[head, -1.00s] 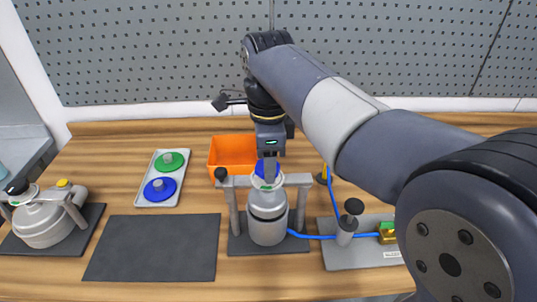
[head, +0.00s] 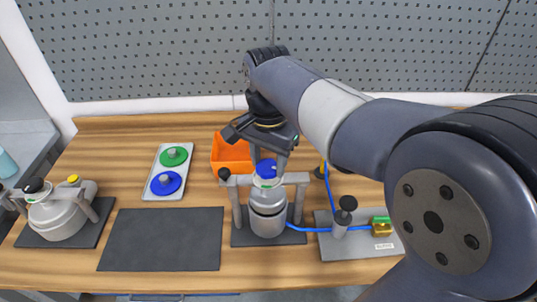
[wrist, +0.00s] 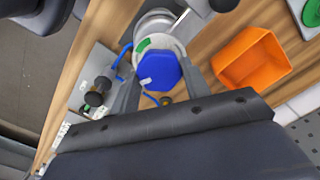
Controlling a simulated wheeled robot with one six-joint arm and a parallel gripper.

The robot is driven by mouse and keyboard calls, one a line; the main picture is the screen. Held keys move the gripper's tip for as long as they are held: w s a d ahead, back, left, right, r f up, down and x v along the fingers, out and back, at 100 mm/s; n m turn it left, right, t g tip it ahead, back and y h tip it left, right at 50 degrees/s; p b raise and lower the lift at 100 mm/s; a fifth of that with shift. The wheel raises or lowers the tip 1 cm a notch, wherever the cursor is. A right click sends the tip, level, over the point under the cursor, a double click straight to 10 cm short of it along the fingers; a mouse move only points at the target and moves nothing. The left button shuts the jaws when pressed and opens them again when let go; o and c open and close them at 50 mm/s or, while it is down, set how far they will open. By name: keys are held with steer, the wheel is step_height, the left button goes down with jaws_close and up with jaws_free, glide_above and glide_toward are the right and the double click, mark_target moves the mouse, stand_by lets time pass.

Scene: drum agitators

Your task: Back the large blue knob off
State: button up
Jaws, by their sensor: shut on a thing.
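The large blue knob (head: 267,170) sits on top of the grey drum (head: 267,213), which stands upright in a grey frame on a dark mat. In the wrist view the knob (wrist: 158,70) lies between my two fingers, with a green mark and a pale tag by it. My gripper (head: 268,162) is above the drum, pointing down, and is shut on the blue knob. In the head view the fingers partly cover the knob, and its lower side is hidden.
An orange bin (head: 231,153) stands behind the drum. A tray (head: 168,172) with a green and a blue disc is to the left. A second, tilted drum (head: 57,213) is far left. A blue hose (head: 318,230) runs right to a grey plate. A dark mat (head: 160,240) lies empty.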

mark_target(267, 166)
steer(key=n+p, duration=0.1)
steer(key=n, duration=0.4)
steer(key=shift+n+p, duration=0.3)
steer(key=shift+p, duration=0.1)
steer(key=n+p, duration=0.1)
steer(key=n, duration=0.3)
steer(key=shift+s+f+n, duration=0.1)
steer(key=shift+f+n, duration=0.05)
steer(key=shift+n, duration=0.15)
steer(key=n+p, duration=0.1)
steer(key=n, duration=0.4)
steer(key=shift+a, duration=0.1)
steer(key=n, duration=0.5)
steer(key=shift+n+p, duration=0.3)
steer(key=shift+p, duration=0.1)
steer(key=o, duration=1)
step_height(267, 166, up, 11)
steer(key=shift+b, duration=0.4)
